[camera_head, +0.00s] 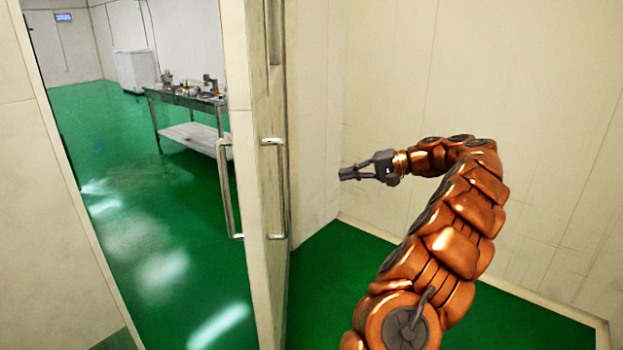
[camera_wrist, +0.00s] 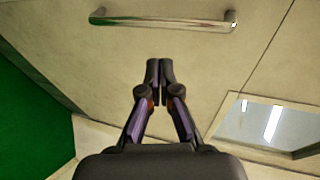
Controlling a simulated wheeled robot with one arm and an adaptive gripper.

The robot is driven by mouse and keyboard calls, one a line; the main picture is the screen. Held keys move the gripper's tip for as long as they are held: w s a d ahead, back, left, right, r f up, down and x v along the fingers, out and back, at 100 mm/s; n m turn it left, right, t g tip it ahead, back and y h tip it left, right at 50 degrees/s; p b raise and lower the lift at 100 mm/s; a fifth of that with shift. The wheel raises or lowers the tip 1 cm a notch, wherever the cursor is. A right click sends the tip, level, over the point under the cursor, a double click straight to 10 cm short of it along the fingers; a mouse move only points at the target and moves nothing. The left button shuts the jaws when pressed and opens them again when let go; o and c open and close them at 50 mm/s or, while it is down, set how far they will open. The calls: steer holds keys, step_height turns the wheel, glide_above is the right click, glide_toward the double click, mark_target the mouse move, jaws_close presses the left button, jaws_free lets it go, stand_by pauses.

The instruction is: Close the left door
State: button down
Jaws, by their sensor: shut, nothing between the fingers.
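A cream door (camera_head: 258,100) stands open in the middle of the head view, seen nearly edge-on. A silver bar handle (camera_head: 275,188) is on its right side, and a second silver handle (camera_head: 228,188) shows to its left. My gripper (camera_head: 343,174) is to the right of the door, its fingers pointing left towards it. In the wrist view my gripper (camera_wrist: 160,68) has its fingers together, with nothing between them. A cream panel (camera_wrist: 75,70) with a bar handle (camera_wrist: 165,22) lies beyond the fingertips. I cannot tell whether they touch it.
The doorway left of the door opens onto a green floor (camera_head: 130,200), a metal table (camera_head: 190,135) with small items, and a white box (camera_head: 135,70). A cream wall (camera_head: 420,80) stands behind my arm. A window (camera_wrist: 265,122) shows in the wrist view.

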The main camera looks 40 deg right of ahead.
steer(key=r+p+x, duration=0.1)
steer(key=p+x, duration=0.3)
steer(key=x, duration=0.9)
steer(key=shift+w+a, duration=0.35)
steer(key=shift+w, duration=0.1)
steer(key=shift+f, duration=0.1)
